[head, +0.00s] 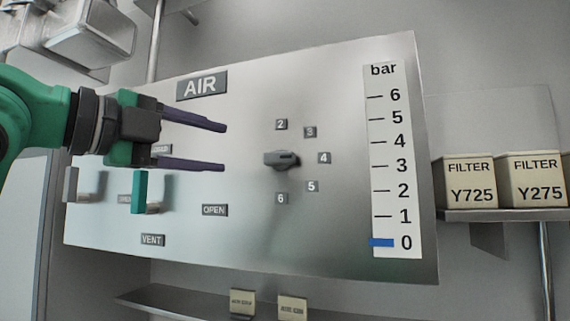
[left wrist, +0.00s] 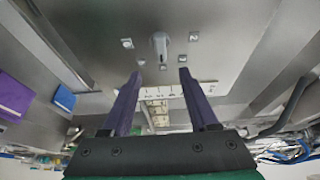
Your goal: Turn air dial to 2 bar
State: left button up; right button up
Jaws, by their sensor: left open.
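The air dial (head: 282,159) is a dark grey knob on the steel AIR panel (head: 330,240), with number tags 2 to 6 around its right side. Its bar lies roughly horizontal; which end is the pointer I cannot tell for sure. The bar scale (head: 395,160) at the panel's right has its blue marker (head: 381,242) at 0. My left gripper (head: 223,147) is open and empty, left of the dial and apart from it. In the left wrist view the dial (left wrist: 160,45) appears beyond and between the open fingertips (left wrist: 160,73). My right gripper is out of view.
A teal handle (head: 140,191) and a grey handle (head: 71,185) stick out at the panel's lower left, below my left gripper. Filter boxes (head: 468,182) stand on a shelf at the right. The panel around the dial is clear.

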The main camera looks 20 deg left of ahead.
pick_arm(q)
jog(key=p, duration=0.3)
send_near(273, 157)
jog(key=w, duration=0.2)
jog(key=p+x, duration=0.1)
jog(key=x, duration=0.3)
jog(key=p+x, duration=0.1)
jog(key=x, duration=0.3)
jog(key=shift+s+d+f+p, duration=0.1)
jog(key=shift+d+p, duration=0.3)
jog(key=shift+d, duration=0.05)
jog(key=shift+s+a, duration=0.2)
jog(key=shift+s, duration=0.15)
jog(key=c, duration=0.9)
grip_shut()
